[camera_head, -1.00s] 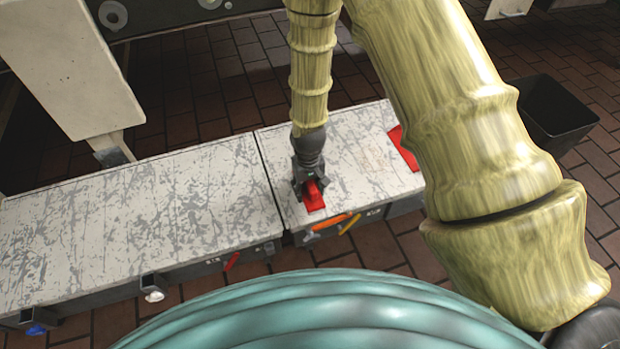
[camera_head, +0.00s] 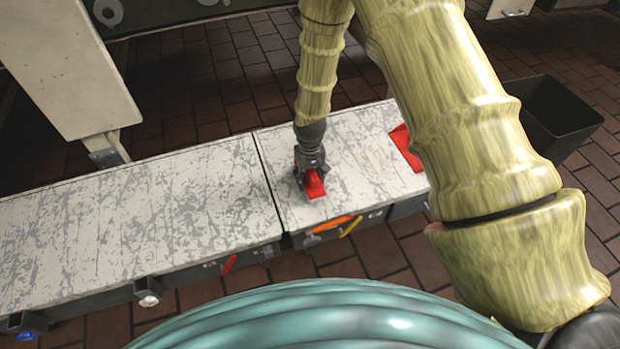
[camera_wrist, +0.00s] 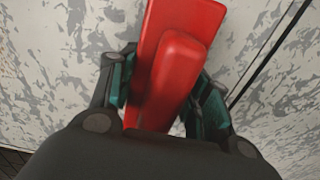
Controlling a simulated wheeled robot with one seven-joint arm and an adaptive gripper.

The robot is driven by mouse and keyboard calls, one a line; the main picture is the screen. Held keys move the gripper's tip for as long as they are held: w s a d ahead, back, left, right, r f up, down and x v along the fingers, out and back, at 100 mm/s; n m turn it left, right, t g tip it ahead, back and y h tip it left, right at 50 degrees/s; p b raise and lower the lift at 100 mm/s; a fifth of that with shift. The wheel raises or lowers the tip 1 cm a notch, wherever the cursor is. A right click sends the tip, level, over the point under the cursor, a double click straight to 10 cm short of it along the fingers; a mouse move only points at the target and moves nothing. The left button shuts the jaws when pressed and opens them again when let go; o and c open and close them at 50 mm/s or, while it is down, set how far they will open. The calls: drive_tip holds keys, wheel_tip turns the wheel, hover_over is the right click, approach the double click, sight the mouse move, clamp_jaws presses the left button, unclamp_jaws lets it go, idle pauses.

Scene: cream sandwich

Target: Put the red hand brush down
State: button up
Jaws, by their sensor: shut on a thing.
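The red hand brush (camera_head: 314,184) is between the fingers of my gripper (camera_head: 311,176), over the right-hand section of the worn white worktop (camera_head: 375,170), near its front edge. In the wrist view my gripper (camera_wrist: 163,95) is shut on the red brush (camera_wrist: 178,60), a dark green-padded finger on each side. The brush points away from the palm, and its near end is hidden behind the dark gripper body. I cannot tell whether the brush touches the worktop.
Another red object (camera_head: 404,148) lies at the worktop's right, partly behind my arm. Orange (camera_head: 331,223) and yellow (camera_head: 350,227) items are at the front side. A black bin (camera_head: 560,115) stands at the right. The left worktop section (camera_head: 130,220) is clear.

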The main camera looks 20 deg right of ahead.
drive_tip(key=o, duration=1.2)
drive_tip(key=shift+o, duration=0.2)
wheel_tip(320, 180, up, 12)
drive_tip(key=p, duration=0.4)
drive_tip(key=shift+r, duration=0.1)
